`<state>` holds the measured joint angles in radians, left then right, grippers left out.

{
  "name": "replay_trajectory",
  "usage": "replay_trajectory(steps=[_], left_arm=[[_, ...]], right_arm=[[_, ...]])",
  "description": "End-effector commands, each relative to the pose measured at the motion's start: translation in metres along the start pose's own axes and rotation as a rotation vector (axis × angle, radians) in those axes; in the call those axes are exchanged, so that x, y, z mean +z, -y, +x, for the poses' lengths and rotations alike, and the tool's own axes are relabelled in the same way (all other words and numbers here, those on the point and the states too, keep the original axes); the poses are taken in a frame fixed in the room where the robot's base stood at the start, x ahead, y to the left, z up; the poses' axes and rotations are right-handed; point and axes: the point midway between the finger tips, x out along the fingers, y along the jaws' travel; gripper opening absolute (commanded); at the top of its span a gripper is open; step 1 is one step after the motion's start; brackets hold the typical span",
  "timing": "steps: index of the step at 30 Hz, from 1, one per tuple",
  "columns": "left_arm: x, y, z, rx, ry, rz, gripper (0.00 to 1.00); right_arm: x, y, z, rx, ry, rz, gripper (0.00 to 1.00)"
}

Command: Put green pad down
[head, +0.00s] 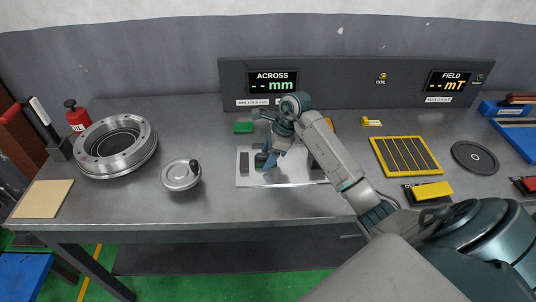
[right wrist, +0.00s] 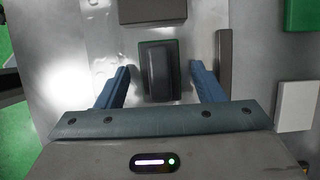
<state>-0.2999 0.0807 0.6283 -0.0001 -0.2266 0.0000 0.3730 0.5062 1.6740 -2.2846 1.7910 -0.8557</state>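The green pad (right wrist: 145,49), with a raised dark grey block on top, lies flat on the bright metal plate (right wrist: 98,45) in the right wrist view. My right gripper (right wrist: 160,68) is open, with one blue finger on each side of the pad. A gap shows between each finger and the pad. In the head view my right gripper (head: 268,157) is low over the plate (head: 285,182), and it and the arm partly hide the pad. My left gripper is not in view.
Another green block (head: 243,127) lies behind the plate to the left. Dark bars stand near the pad, one beyond it (right wrist: 152,10) and one to its right (right wrist: 223,60). A round metal part with a knob (head: 181,176) and a flanged ring (head: 117,150) are to the left.

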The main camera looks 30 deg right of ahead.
Motion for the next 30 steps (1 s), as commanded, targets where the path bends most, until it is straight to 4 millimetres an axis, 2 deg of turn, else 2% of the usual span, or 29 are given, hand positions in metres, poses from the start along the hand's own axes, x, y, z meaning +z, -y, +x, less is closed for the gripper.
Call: replay_trajectory(steps=[8, 9, 13, 21, 25, 30], left_arm=[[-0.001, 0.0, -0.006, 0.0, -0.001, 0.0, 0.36], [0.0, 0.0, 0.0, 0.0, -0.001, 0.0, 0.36], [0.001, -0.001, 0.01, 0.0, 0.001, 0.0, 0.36], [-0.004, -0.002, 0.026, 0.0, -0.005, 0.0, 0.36], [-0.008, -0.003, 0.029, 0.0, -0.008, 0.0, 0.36], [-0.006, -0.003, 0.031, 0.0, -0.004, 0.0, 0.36]], right_arm=[[0.002, 0.0, -0.005, 0.0, 0.0, 0.0, 0.62], [0.0, 0.001, -0.007, -0.003, 0.0, -0.001, 0.62], [-0.001, 0.001, -0.03, -0.006, -0.002, -0.002, 0.62], [0.0, 0.001, -0.089, -0.006, -0.001, -0.001, 0.62], [0.0, 0.001, -0.109, -0.003, 0.0, 0.0, 0.62], [0.001, 0.0, -0.121, -0.001, 0.0, 0.0, 0.62]])
